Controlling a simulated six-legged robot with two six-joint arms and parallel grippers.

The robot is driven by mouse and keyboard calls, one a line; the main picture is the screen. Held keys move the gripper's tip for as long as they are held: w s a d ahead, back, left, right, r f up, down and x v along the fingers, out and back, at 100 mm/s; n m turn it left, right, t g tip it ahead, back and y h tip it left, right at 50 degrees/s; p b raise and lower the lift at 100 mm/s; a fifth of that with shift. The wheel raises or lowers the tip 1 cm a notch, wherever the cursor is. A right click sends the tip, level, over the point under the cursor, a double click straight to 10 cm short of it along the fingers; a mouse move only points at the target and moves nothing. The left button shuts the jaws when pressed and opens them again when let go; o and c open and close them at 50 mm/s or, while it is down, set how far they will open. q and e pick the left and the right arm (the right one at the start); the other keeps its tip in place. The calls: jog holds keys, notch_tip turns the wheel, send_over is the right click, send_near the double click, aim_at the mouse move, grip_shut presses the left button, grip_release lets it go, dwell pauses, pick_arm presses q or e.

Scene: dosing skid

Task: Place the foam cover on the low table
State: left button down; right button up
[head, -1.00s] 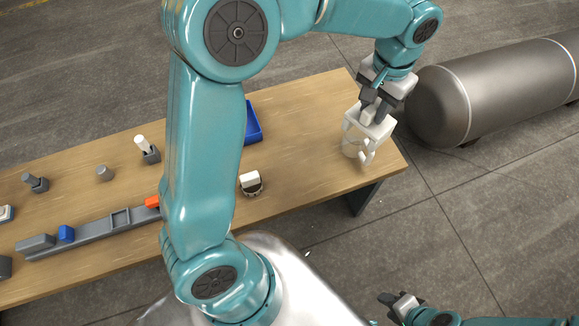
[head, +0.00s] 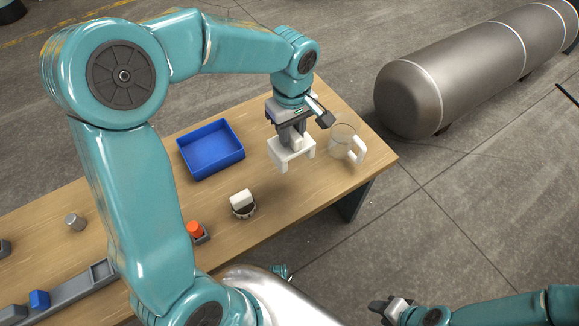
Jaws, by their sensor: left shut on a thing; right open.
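The white foam cover (head: 281,156), a block with short legs, is in the head view right of centre. My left gripper (head: 291,141) is shut on its top and holds it over the wooden low table (head: 300,205). I cannot tell exactly how high it is above the wood. A clear mug with a white handle (head: 343,142) stands upright on the table, just right of the cover and apart from it. My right gripper (head: 384,306) is open and empty, low at the bottom of the view, off the table.
A blue tray (head: 211,172) lies left of the cover. A white-topped round piece (head: 242,204) and an orange piece in a grey holder (head: 196,231) stand nearer me. Bare wood lies between them and the mug. A big grey tank (head: 410,98) stands beyond the table's right end.

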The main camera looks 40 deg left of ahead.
pick_arm(q)
notch_tip(320, 180, down, 12)
jog(key=shift+r+b, duration=0.1)
jog(key=shift+b, duration=1.15)
jog(key=shift+r, duration=0.1)
jog(key=shift+f, duration=0.3)
jog(key=c, duration=0.8)
grip_release()
jog(key=shift+r, duration=0.1)
jog(key=shift+c, duration=0.2)
